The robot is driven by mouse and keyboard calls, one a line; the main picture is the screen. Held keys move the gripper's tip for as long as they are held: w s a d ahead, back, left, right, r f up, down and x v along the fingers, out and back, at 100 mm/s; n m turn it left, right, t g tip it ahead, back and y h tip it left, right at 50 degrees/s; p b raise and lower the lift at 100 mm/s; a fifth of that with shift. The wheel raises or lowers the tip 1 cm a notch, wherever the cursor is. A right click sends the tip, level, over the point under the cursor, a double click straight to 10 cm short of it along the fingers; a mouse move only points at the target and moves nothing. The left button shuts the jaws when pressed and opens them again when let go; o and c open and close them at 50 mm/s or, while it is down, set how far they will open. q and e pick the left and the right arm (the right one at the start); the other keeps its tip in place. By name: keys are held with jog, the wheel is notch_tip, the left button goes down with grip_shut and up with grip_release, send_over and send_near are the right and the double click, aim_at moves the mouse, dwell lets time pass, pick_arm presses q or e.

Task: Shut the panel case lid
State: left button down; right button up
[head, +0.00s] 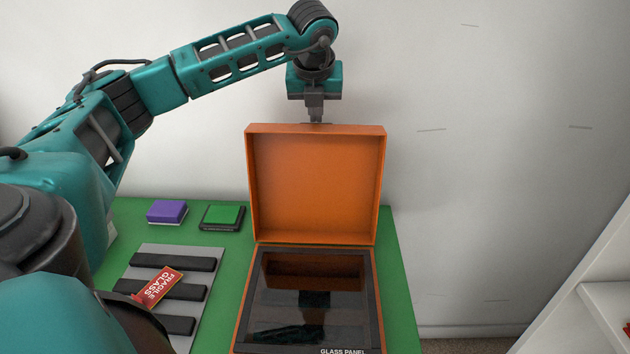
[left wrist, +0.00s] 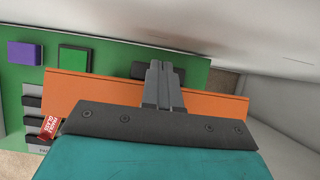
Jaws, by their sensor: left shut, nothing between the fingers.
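The orange panel case stands on the green table in the head view. Its lid (head: 316,185) is open and upright at the back. Its base (head: 240,310) holds a dark, glossy glass panel (head: 310,300) with a "GLASS PANEL" label at the front. My left gripper (head: 316,118) is shut and empty, pointing down just above or behind the lid's top edge; I cannot tell whether it touches. In the left wrist view my gripper (left wrist: 161,75) shows over the orange lid (left wrist: 90,85). My right gripper is not in view.
On the green table (head: 400,290), left of the case, are a purple block (head: 167,211), a green pad (head: 222,216) and a grey rack (head: 205,285) with dark bars and a red "FRAGILE GLASS" tag (head: 157,287). A white wall stands behind. A white shelf (head: 590,270) is at right.

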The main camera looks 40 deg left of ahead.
pick_arm(q)
jog(key=shift+s+d+f+g+b, duration=0.15)
jog(key=shift+s+d+f, duration=0.3)
jog(key=shift+s+d, duration=0.2)
jog(key=shift+s+d+f+g+b, duration=0.15)
jog(key=shift+s+d+f, duration=0.25)
jog(key=shift+s+d, duration=0.45)
jog(key=shift+s, duration=0.15)
jog(key=shift+s+d+b, duration=0.35)
jog(key=shift+s+d, duration=0.15)
jog(key=shift+s, duration=0.15)
jog(key=p, duration=0.4)
send_near(315, 132)
jog(key=shift+s+d, duration=0.95)
jog(key=shift+s, duration=0.35)
jog(key=shift+f, duration=0.25)
dwell(0.9)
dwell(0.7)
